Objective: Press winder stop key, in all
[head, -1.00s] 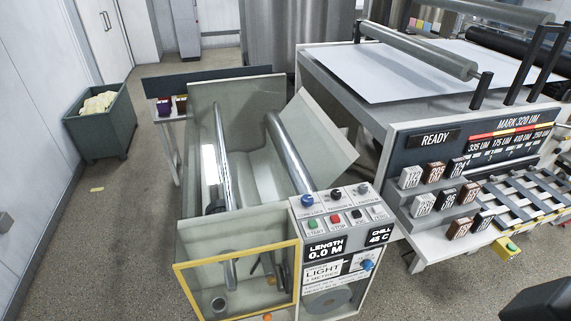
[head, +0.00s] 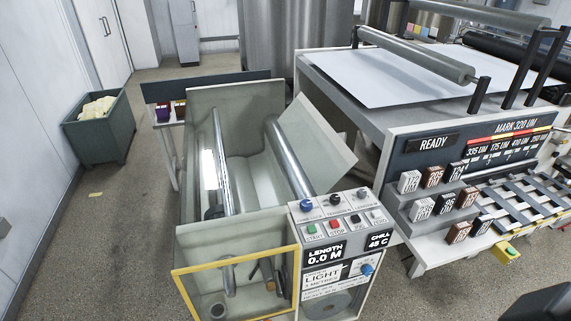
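The winder's control panel (head: 343,217) is on top of the cabinet at lower centre. Its red stop key (head: 336,224) sits between the green start key (head: 311,228) and the black jog key (head: 357,219). A pale key (head: 378,215) ends that row at the right. Nothing covers the red key. The display below reads LENGTH 0.0 M (head: 325,253) and CHILL 45 C (head: 379,241). Neither gripper can be made out. A dark shape at the lower right corner may be part of my arm.
Blue, black and grey knobs stand behind the keys. A blue dial (head: 366,270) is on the cabinet front. A yellow-framed guard (head: 236,251) is left of the cabinet. A READY panel (head: 433,143) and marked blocks are at right. A green bin (head: 100,137) stands left on open floor.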

